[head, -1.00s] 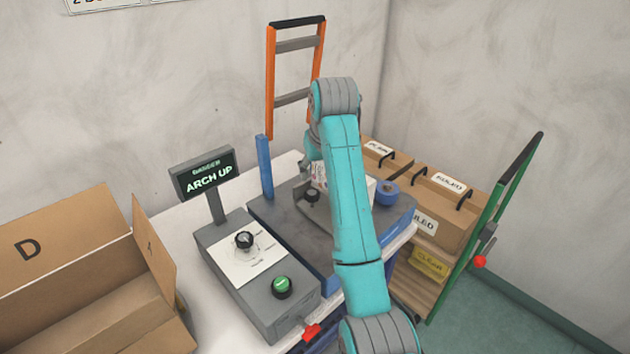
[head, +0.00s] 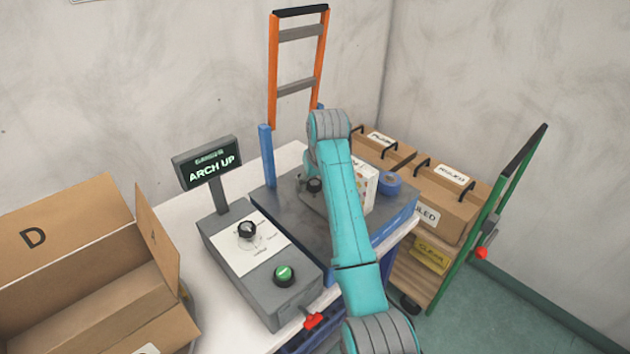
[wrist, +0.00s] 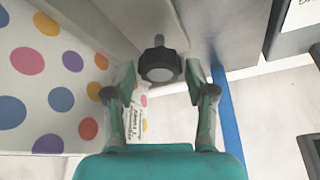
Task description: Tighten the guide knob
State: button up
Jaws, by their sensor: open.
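The guide knob is a black lobed knob (wrist: 160,64) on a threaded stem, in the upper middle of the wrist view. It also shows in the head view as a dark knob (head: 314,186) just left of my arm, over the grey plate of the machine. My gripper (wrist: 160,75) is open, with one finger on each side of the knob. I see a gap on both sides, so the fingers do not appear to touch it. In the head view my arm hides the gripper's fingers.
A white box with coloured dots (wrist: 50,80) stands close left of the fingers in the wrist view.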

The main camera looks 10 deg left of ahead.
jog(key=c, duration=0.9)
jog(key=shift+o, duration=0.2)
jog(key=shift+m, duration=0.3)
jog(key=m+h, duration=0.1)
jog(key=m, duration=0.3)
jog(key=shift+a+h, duration=0.15)
jog(key=shift+h, duration=0.25)
jog(key=m+h, duration=0.2)
jog(key=m, duration=0.3)
jog(key=shift+m, duration=0.4)
jog(key=m+h, duration=0.1)
jog(key=m, duration=0.1)
jog(key=m+g, duration=0.1)
jog(key=m, duration=0.2)
jog(key=shift+a+m+h, duration=0.15)
jog(key=shift+m+h, duration=0.15)
jog(key=shift+h, duration=0.1)
jog(key=m+g, duration=0.1)
jog(key=m, duration=0.3)
jog(key=shift+w+g+h, duration=0.1)
jog(key=shift+g+h, duration=0.3)
jog(key=shift+m+g, duration=0.3)
jog(key=shift+m, duration=0.5)
